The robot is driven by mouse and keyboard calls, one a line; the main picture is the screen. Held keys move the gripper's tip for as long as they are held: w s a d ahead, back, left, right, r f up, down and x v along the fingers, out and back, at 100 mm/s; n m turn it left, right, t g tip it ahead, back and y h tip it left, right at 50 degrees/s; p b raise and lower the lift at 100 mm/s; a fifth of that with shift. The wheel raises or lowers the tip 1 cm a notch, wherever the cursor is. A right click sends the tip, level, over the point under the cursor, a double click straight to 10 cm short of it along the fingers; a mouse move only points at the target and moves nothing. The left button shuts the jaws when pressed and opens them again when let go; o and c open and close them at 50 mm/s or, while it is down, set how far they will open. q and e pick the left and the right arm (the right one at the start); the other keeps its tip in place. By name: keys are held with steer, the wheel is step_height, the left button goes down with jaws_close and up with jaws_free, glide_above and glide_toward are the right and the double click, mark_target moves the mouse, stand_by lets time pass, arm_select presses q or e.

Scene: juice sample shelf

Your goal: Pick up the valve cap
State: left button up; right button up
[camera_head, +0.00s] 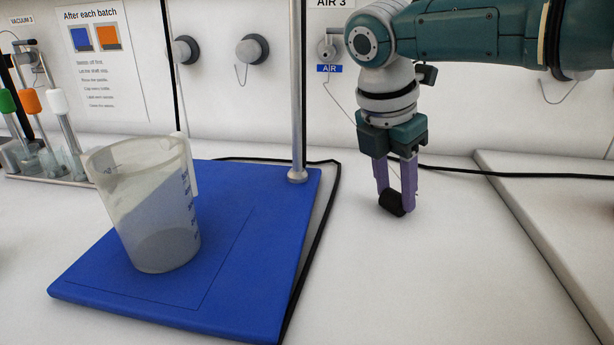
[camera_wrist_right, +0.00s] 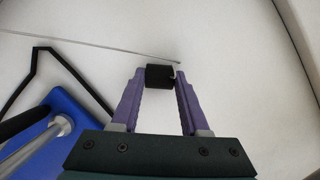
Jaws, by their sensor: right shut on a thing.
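The black valve cap (camera_head: 392,203) is between the purple fingertips of my right gripper (camera_head: 397,199), low over the white bench to the right of the blue base. In the right wrist view the cap (camera_wrist_right: 159,77) sits between the tips of the right gripper (camera_wrist_right: 160,80), which is shut on it. A thin cord tip lies close to the cap in that view. I cannot tell whether the cap touches the bench. My left gripper is not in view.
A blue base plate (camera_head: 245,300) with a metal post (camera_head: 298,120) holds a clear beaker (camera_head: 160,225). A black cable (camera_head: 510,174) runs along the back. A raised white slab (camera_head: 570,215) is at right. A rack of colored-cap tools (camera_head: 50,165) is far left. The front middle bench is clear.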

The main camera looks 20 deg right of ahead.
steer(key=c, duration=0.4)
jaws_close()
step_height(320, 180, up, 19)
steer(key=p, duration=0.3)
steer(key=m+g, duration=0.3)
steer(key=m, duration=0.6)
glide_above(393, 195)
steer(key=s+a, duration=0.2)
steer(key=s, duration=0.1)
steer(key=shift+y, duration=0.3)
step_height(393, 195, down, 14)
steer(key=shift+f+p, duration=0.1)
steer(key=shift+p, duration=0.25)
step_height(393, 195, down, 5)
steer(key=b, duration=0.4)
steer(key=shift+d+r+b, duration=0.1)
steer(key=shift+r+b, duration=0.1)
steer(key=shift+b, duration=0.2)
